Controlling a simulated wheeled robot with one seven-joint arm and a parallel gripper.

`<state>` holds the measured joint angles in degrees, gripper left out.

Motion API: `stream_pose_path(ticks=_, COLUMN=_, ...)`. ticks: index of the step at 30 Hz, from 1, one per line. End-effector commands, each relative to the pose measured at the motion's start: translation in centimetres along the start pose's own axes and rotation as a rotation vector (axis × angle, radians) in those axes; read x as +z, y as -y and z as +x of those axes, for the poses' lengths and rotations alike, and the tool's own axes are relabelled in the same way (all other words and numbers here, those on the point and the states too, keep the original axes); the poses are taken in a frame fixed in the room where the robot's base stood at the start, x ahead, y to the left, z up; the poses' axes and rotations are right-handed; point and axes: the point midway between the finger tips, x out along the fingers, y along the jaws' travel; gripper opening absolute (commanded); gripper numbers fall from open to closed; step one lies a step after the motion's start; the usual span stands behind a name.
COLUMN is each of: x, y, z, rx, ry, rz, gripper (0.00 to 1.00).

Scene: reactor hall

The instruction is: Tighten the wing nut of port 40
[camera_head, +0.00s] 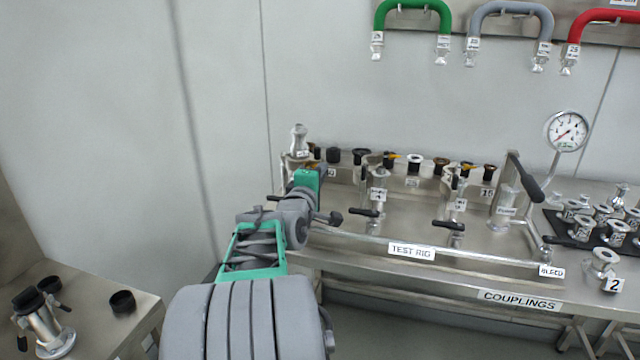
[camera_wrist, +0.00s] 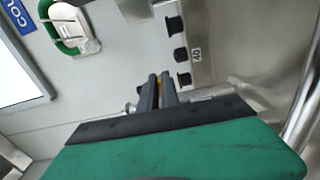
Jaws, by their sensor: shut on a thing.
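My gripper (camera_head: 316,166) is at the left end of the test rig, with its fingers mostly hidden behind its own green body. The label of port 40 (camera_wrist: 197,53) is on the rig plate just beyond the fingers. It also shows in the head view (camera_head: 333,172), right of my gripper.
The row of ports continues right, with black caps (camera_head: 361,156) and an orange wing nut (camera_head: 391,157). A silver fitting (camera_head: 299,139) stands at the rig's left end. Black-handled valves (camera_head: 448,225) stand in front. A pressure gauge (camera_head: 567,131) and loose couplings (camera_head: 604,262) are at right.

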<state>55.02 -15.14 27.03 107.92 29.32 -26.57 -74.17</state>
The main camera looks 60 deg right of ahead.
Motion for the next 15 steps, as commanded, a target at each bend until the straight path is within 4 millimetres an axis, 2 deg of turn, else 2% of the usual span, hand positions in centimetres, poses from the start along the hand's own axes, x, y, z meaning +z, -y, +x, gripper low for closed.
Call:
stream_pose_path(ticks=1, x=0.03, y=0.89, z=-0.02, rx=-0.001, ry=0.0, rz=0.043, gripper=0.0)
stream_pose_path(ticks=15, x=-0.21, y=1.79, z=-0.01, rx=-0.002, ry=0.0, rz=0.489, gripper=0.0)
